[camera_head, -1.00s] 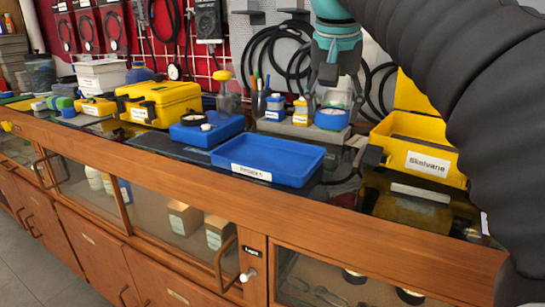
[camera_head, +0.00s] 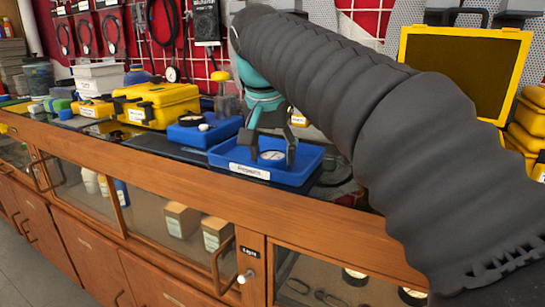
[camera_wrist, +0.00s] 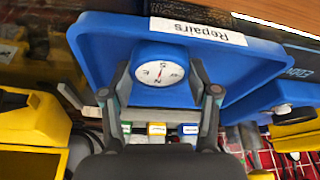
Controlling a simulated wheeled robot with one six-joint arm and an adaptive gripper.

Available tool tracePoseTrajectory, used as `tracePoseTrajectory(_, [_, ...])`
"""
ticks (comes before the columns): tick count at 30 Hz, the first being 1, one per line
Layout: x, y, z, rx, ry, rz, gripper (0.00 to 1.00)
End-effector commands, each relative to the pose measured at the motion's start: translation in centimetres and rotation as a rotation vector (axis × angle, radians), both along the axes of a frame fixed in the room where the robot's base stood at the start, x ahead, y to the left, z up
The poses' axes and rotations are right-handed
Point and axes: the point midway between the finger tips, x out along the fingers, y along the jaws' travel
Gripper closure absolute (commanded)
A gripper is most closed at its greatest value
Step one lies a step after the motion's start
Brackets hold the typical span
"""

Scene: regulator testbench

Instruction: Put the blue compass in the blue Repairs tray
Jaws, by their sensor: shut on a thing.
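The blue compass (camera_head: 271,156) has a round white dial and a blue body. My gripper (camera_head: 270,148) is shut on it, with one finger on each side. The wrist view shows the compass (camera_wrist: 160,68) upright, dial facing the camera, between the fingers of my gripper (camera_wrist: 161,76). The blue Repairs tray (camera_head: 225,154) lies on the bench with its white label at the front. It also shows in the wrist view (camera_wrist: 105,42). The compass is within the tray's outline; I cannot tell whether it touches the floor.
A blue block (camera_head: 190,133) with a dark dial and white knob stands left of the tray. A closed yellow case (camera_head: 160,105) is farther left. An open yellow lid (camera_head: 465,75) rises at the right. My arm hides much of the bench's right side.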

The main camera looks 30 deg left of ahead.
Motion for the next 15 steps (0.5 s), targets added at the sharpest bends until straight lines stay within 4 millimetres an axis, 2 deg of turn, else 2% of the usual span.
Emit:
tracePoseTrajectory(13, [0.02, -0.03, -0.65, 0.001, -0.001, 0.000, 0.75])
tracePoseTrajectory(14, [0.01, -0.02, -0.56, 0.001, -0.001, 0.000, 0.32])
tracePoseTrajectory(15, [0.02, -0.02, -0.55, 0.001, -0.001, 0.000, 0.22])
